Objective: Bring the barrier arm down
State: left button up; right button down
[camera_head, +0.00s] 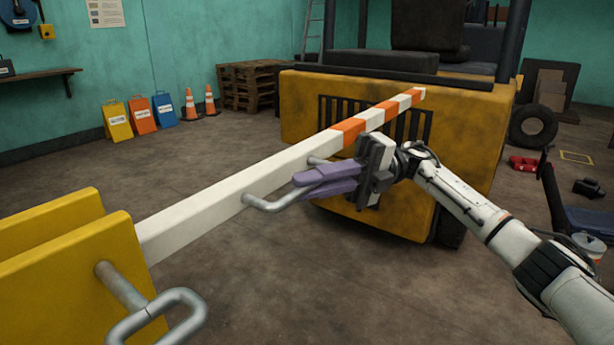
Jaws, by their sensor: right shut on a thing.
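The barrier arm (225,188) is a long white beam with orange bands at its far end. It runs from between two yellow plates (75,270) at the lower left towards the forklift, and looks close to level. A bent grey handle (270,204) sticks out of its near side. My right gripper (312,182), with purple fingers, is shut on this handle beside the beam. The fingers hide part of the handle. A grey pin with a loop (165,312) juts from the nearer yellow plate. My left gripper is out of view.
The yellow forklift (305,110) stands behind the beam's far end. Signs (142,115), cones (190,103) and pallets (248,86) line the back left wall. A tyre (533,126) and loose items lie at the right. The floor left of the beam is clear.

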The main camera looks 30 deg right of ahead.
jog(key=shift+f, duration=0.6)
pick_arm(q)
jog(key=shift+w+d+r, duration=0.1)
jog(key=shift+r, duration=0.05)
pick_arm(e)
jog(key=shift+a+f, duration=0.1)
jog(key=shift+f, duration=0.15)
jog(key=c, duration=1.8)
grip_release()
jog(key=shift+o, duration=0.2)
jog(key=shift+r, duration=0.1)
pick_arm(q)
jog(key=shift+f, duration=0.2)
pick_arm(e)
jog(key=shift+d, duration=0.2)
pick_arm(q)
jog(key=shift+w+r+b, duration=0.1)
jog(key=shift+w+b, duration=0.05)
jog(key=shift+b, duration=0.35)
pick_arm(e)
jog(key=d+f, duration=0.1)
jog(key=d, duration=0.9)
